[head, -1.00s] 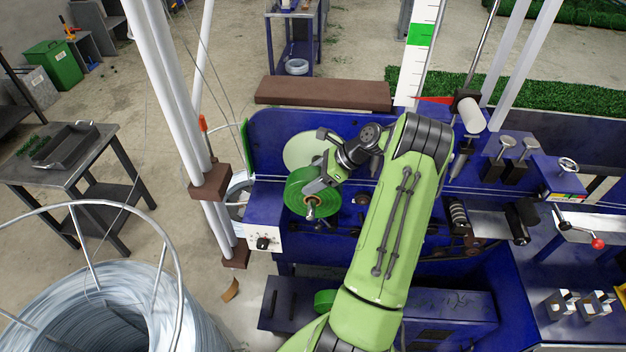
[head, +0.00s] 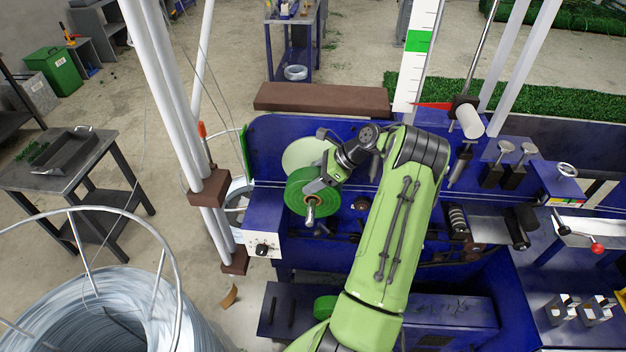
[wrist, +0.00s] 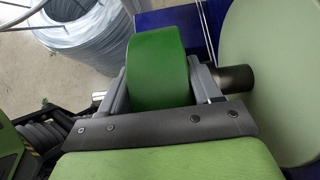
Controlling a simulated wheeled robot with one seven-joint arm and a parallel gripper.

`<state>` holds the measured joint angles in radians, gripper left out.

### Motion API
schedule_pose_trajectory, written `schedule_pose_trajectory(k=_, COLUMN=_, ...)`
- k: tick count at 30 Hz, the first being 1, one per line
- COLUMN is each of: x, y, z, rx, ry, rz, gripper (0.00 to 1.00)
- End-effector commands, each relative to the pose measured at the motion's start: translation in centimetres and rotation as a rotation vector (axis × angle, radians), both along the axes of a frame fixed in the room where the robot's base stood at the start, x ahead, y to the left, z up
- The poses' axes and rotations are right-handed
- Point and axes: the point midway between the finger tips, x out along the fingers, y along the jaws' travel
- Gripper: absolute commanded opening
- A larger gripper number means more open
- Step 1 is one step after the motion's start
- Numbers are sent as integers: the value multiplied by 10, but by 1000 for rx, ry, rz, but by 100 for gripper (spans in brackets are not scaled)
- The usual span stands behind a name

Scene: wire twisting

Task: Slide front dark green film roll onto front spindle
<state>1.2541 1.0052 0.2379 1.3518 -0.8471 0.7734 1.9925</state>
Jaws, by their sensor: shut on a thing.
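The dark green film roll (head: 299,193) is at the front left of the blue machine, with the metal spindle (head: 311,213) showing through its centre toward the camera. My gripper (head: 322,182) is shut on the roll from the right side. In the wrist view the green roll (wrist: 157,66) sits between the two grey fingers of my gripper (wrist: 160,85). A large pale green disc (wrist: 272,70) stands to the right there, with a dark cylinder between it and the finger. The roll's far side is hidden, and how far it sits along the spindle is hard to tell.
The blue machine (head: 270,131) spans the middle. White posts (head: 172,100) stand close on the left, beside a control box (head: 262,245) with a knob. A large wire coil (head: 110,310) fills the lower left. Another green roll (head: 325,305) lies low at the front.

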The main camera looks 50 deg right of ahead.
Motion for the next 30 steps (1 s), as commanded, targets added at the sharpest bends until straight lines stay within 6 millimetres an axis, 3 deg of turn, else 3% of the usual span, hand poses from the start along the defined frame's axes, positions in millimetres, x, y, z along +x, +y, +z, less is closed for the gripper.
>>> schedule_pose_trajectory(k=28, x=14, y=-17, z=2, rx=-2, ry=-4, rz=-1, gripper=0)
schedule_pose_trajectory(k=29, x=14, y=-18, z=2, rx=-2, ry=-4, rz=-1, gripper=65)
schedule_pose_trajectory(k=30, x=14, y=-17, z=2, rx=-2, ry=-4, rz=-1, gripper=71)
